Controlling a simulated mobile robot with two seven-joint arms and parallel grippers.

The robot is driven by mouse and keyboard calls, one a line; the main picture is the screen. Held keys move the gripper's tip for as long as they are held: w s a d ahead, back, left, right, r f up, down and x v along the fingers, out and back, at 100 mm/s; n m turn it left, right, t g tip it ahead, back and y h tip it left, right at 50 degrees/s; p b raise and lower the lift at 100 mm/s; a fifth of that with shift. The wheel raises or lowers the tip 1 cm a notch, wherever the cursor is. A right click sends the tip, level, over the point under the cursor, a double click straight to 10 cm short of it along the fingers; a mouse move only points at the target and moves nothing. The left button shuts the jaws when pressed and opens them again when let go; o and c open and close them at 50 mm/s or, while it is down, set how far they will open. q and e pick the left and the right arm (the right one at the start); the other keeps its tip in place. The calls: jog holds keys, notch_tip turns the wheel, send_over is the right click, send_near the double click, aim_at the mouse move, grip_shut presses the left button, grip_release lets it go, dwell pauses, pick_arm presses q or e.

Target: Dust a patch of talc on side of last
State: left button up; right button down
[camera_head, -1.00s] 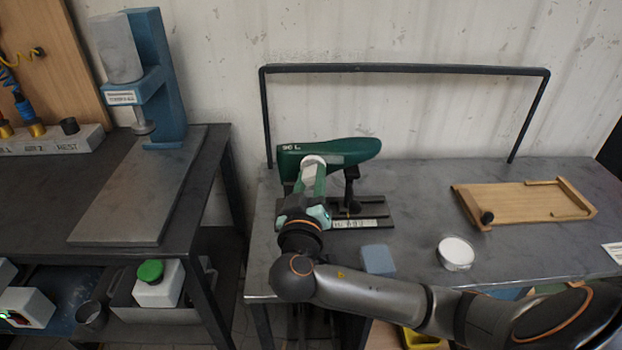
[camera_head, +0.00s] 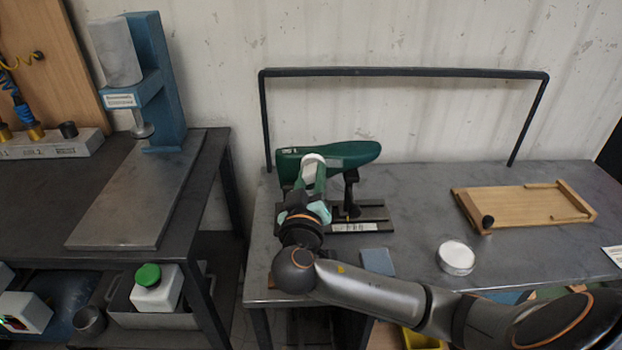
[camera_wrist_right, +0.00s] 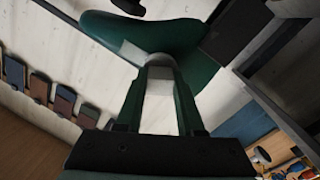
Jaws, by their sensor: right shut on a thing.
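The dark green last (camera_head: 345,154) sits on a black stand (camera_head: 352,195) on the right-hand bench, below a black bar frame. It also fills the top of the right wrist view (camera_wrist_right: 190,38). My right gripper (camera_head: 312,172) is shut on a white pad (camera_wrist_right: 158,78), whose far end meets the side of the last, seemingly touching it. The gripper covers part of that side, and I cannot make out a clear white patch on it. A round dish with white powder (camera_head: 456,256) stands on the bench to the right. My left gripper is not in view.
A blue-grey block (camera_head: 377,262) lies near the bench's front edge, beside my right arm. A wooden tray (camera_head: 525,204) lies at the right. The black bar frame (camera_head: 405,72) spans the bench's back. A blue press (camera_head: 160,85) stands on the left bench.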

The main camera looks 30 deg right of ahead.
jog(key=shift+d, duration=0.1)
jog(key=shift+s+d, duration=1.05)
jog(key=shift+d, duration=0.15)
jog(key=shift+s+d+b, duration=0.15)
jog(key=shift+s+d, duration=0.35)
jog(key=shift+d, duration=0.2)
jog(key=shift+s+d+b, duration=0.15)
jog(key=shift+s+d, duration=0.3)
jog(key=shift+d, duration=0.25)
jog(key=shift+a+r, duration=0.1)
jog(key=shift+w+a, duration=1.1)
jog(key=shift+a, duration=0.05)
jog(key=shift+w+a+b, duration=0.35)
jog(key=shift+w+a, duration=0.7)
jog(key=shift+a, duration=0.3)
jog(key=shift+s, duration=0.1)
jog(key=shift+v, duration=2.95)
